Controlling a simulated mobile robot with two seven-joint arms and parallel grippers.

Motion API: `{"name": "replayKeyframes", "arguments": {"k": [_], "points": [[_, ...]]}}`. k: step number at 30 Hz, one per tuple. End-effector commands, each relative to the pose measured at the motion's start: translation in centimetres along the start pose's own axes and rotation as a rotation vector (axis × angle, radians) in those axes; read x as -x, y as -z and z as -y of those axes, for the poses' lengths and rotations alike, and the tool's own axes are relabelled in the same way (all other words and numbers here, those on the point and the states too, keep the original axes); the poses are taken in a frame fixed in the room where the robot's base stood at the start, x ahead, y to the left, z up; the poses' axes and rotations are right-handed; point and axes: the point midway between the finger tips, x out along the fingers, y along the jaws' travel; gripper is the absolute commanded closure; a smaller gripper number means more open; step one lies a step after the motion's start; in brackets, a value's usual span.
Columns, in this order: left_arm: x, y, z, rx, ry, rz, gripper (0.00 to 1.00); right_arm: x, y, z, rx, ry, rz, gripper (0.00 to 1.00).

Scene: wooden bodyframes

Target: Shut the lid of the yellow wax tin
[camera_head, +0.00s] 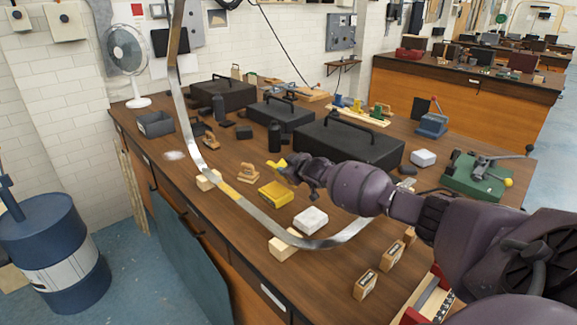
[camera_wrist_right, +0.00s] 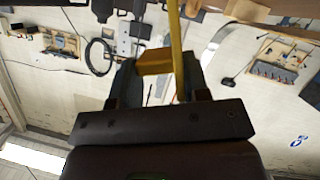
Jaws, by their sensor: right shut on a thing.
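The yellow wax tin (camera_head: 275,193) sits on the wooden bench, left of the middle, with dark marks on its upper face. My right gripper (camera_head: 287,168) is just behind and above it, in from the right. It is shut on a small yellow piece (camera_head: 275,164) that stands out to its left. In the right wrist view a thin yellow strip (camera_wrist_right: 175,40) runs down between the fingers of my right gripper (camera_wrist_right: 160,75), with a yellow block (camera_wrist_right: 154,62) beside it. I cannot tell whether this piece is the tin's lid. My left gripper is out of view.
A curved metal strip (camera_head: 290,238) arches along the front of the bench on wooden blocks (camera_head: 284,245). Black cases (camera_head: 335,145) stand behind my right gripper.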

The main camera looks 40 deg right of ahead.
Motion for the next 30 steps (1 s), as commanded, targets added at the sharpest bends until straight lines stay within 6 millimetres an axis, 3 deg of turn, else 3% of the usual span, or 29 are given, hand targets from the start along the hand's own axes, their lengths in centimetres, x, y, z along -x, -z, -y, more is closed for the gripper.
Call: {"name": "replayKeyframes", "arguments": {"k": [9,10,13,23,30], "points": [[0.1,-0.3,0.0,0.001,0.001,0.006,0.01,0.0,-0.3,-0.3,0.005,-0.005,0.007,1.00],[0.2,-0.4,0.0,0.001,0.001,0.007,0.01,0.0,-0.3,-0.3,0.005,-0.005,0.007,0.53],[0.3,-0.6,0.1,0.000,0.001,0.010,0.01,0.0,-0.2,-0.2,0.004,-0.004,0.005,0.38],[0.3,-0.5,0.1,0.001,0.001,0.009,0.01,0.1,-0.1,-0.1,0.001,-0.001,0.002,0.38],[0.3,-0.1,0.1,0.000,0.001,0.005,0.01,2.0,-0.1,-0.1,0.000,-0.001,0.002,0.38]]}}
